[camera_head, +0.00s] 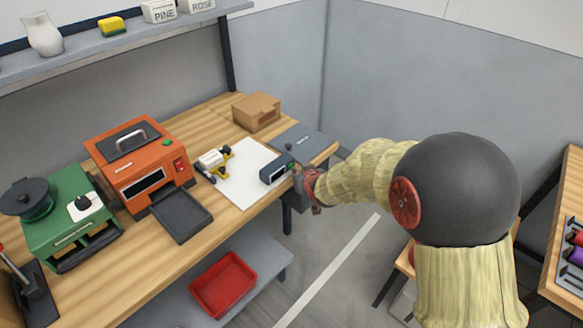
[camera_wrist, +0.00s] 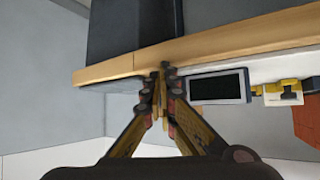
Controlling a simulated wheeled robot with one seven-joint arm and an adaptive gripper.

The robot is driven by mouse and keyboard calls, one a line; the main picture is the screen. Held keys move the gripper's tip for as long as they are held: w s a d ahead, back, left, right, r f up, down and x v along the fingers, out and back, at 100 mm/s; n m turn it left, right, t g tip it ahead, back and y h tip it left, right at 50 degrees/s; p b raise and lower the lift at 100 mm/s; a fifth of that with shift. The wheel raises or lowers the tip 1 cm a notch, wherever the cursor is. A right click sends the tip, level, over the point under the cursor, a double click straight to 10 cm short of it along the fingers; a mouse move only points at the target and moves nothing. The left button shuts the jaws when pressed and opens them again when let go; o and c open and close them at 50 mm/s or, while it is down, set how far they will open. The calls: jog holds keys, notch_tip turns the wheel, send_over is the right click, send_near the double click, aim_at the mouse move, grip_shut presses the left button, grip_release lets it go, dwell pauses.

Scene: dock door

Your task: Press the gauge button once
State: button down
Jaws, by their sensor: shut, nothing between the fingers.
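The gauge is a small grey box with a dark display (camera_head: 273,175) at the right end of the white sheet on the bench. A small green spot, likely its button (camera_head: 291,166), shows at its right end. In the wrist view the shut fingertips (camera_wrist: 163,72) are beside the gauge (camera_wrist: 217,87), at the bench edge. The button is not visible there, perhaps hidden by the fingers.
A dark grey plate (camera_head: 305,142) with a small knob lies behind the gauge. A cardboard box (camera_head: 256,111), a yellow-and-white device (camera_head: 213,161), an orange oven (camera_head: 142,165) and a dark tray (camera_head: 180,215) stand along the bench. A red bin (camera_head: 223,284) sits on the lower shelf.

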jog(key=shift+w+a+r+b, duration=0.3)
jog(key=shift+a+r, duration=0.15)
dwell(1.1)
jog(key=shift+w+a, duration=0.1)
jog(key=shift+w, duration=0.05)
dwell(0.3)
jog(key=shift+s+d+f, duration=0.35)
jog(key=shift+s+d, duration=0.2)
jog(key=shift+d, duration=0.2)
jog(key=shift+d, duration=0.1)
jog(key=shift+s+d+f+p, duration=0.1)
jog(key=shift+s+d+p, duration=0.4)
jog(key=shift+s+d, duration=0.4)
jog(key=shift+s+d+p, duration=0.45)
jog(key=shift+s+d, duration=0.25)
jog(key=shift+d, duration=0.35)
